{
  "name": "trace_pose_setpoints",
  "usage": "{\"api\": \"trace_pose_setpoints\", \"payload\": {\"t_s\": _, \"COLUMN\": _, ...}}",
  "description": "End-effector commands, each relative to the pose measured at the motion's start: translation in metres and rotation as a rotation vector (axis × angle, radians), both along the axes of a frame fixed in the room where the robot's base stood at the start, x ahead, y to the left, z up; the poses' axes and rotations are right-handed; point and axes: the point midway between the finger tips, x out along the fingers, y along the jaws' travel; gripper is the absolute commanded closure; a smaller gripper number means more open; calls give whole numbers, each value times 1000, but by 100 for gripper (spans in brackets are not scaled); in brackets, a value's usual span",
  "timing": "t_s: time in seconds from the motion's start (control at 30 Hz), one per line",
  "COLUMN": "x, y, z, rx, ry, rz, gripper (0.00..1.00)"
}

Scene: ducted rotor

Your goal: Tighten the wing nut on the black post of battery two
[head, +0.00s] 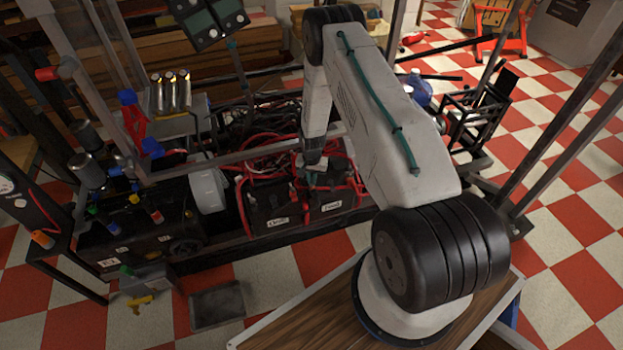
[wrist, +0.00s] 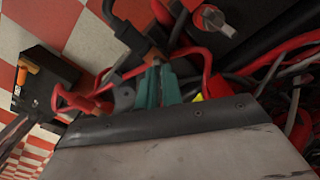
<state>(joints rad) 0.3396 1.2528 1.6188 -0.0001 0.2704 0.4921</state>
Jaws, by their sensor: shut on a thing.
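Two black batteries with white labels stand side by side in the rack in the head view, a left one (head: 272,212) and a right one (head: 330,200). My gripper (head: 314,172) reaches down over their tops, near the right one; the arm partly hides the posts. In the wrist view my gripper's teal fingers (wrist: 157,78) are close together, shut on a small part among the red cables, seemingly a wing nut, mostly hidden by the fingertips. Another grey wing nut (wrist: 212,18) stands apart at the top of the wrist view. I cannot read which battery is number two.
Red cables (wrist: 90,98) loop close around my fingers. Dense red and black wiring (head: 270,150) fills the rack behind the batteries. Metal frame posts (head: 570,140) rise at the right. A grey tray (head: 217,304) lies on the checkered floor in front, where there is free room.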

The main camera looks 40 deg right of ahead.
Motion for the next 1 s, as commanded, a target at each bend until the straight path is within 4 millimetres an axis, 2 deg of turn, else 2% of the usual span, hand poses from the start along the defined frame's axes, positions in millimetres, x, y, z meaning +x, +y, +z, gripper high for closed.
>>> {"api": "trace_pose_setpoints", "payload": {"t_s": 0.7, "x": 2, "y": 0, "z": 2, "rx": -1, "ry": -3, "rz": -673, "gripper": 100}}
{"api": "trace_pose_setpoints", "payload": {"t_s": 1.0, "x": 2, "y": 0, "z": 2, "rx": 0, "ry": -3, "rz": -893, "gripper": 100}}
